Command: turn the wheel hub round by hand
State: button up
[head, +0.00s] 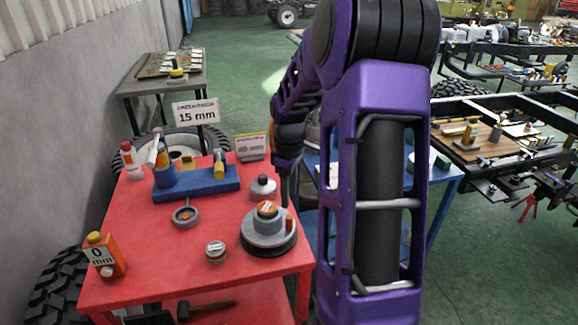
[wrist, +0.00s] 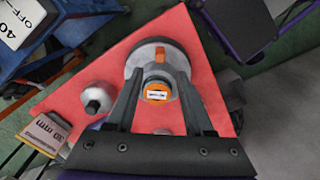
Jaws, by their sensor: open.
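The wheel hub (head: 264,232) is a grey stepped hub on a dark round base, standing on the red table (head: 180,275) near its front right corner. It has an orange, labelled top and an orange-brown piece at its side. In the wrist view the hub (wrist: 146,52) shows beyond and between the fingers, with the orange ring (wrist: 157,93) between them. My gripper (wrist: 160,80) is open, one finger on each side of the hub's upper part. I cannot tell whether either finger touches it. In the head view my arm hides most of the gripper.
A grey flask-like part (head: 263,188) stands just behind the hub. A small round tin (head: 215,251) and a grey ring (head: 185,214) lie to its left. A blue block fixture (head: 196,184) is further back. An orange box (head: 103,255) stands at the left edge.

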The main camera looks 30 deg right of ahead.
notch_tip(320, 180, up, 8)
jog(key=shift+w, duration=0.1)
dwell(0.6)
